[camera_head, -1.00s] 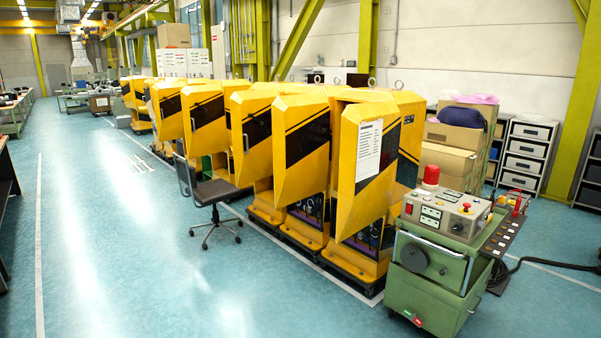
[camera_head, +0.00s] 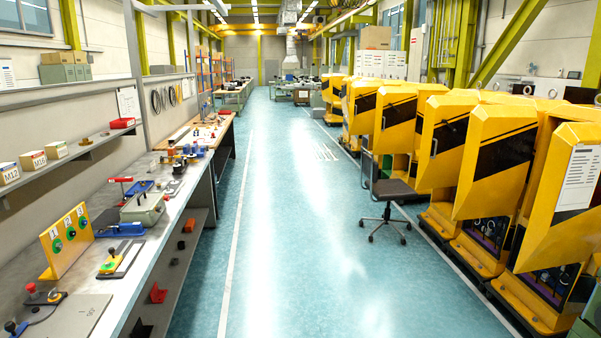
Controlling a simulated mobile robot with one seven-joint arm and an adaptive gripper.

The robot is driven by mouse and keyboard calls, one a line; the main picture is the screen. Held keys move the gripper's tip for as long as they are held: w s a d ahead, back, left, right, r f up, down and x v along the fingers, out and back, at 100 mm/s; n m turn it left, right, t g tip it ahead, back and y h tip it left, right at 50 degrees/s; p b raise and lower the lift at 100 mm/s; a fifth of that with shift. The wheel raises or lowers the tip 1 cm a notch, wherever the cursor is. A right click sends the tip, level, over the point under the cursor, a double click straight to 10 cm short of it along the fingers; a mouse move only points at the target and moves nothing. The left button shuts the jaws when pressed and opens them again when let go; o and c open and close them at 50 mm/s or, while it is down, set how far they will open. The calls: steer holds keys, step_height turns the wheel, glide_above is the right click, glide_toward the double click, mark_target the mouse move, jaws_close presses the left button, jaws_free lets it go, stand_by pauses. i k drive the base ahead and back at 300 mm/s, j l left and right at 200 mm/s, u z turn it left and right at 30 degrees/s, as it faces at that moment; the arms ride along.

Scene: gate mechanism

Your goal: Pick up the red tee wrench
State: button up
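A small red crossbar on a thin upright stem (camera_head: 120,180) shows on the left workbench, at a grey-green box (camera_head: 143,208). It looks like the red tee wrench, but it is too small to be sure. Whether the stem sits in the box or stands behind it, I cannot tell. Another red piece (camera_head: 158,293) lies on the shelf under the bench; its shape is unclear. My gripper is not in view.
The workbench (camera_head: 175,228) runs along the left, holding a yellow panel (camera_head: 67,240) and several fixtures. Yellow cabinets (camera_head: 490,165) line the right. A chair (camera_head: 390,190) stands before them. The blue floor aisle (camera_head: 290,230) between is clear.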

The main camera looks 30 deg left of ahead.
mark_target(125, 200)
steer(key=u, duration=2.3)
steer(key=i+l+z, duration=0.1)
steer(key=i+z, duration=0.3)
steer(key=i, duration=0.7)
steer(key=i+z, duration=0.1)
steer(key=i, duration=2.3)
steer(key=i+u, duration=0.1)
steer(key=i, duration=1.1)
steer(key=i+l+u, duration=0.15)
steer(key=i+u, duration=0.2)
steer(key=i+l+u, duration=0.35)
steer(key=i, duration=0.15)
steer(key=j, duration=0.1)
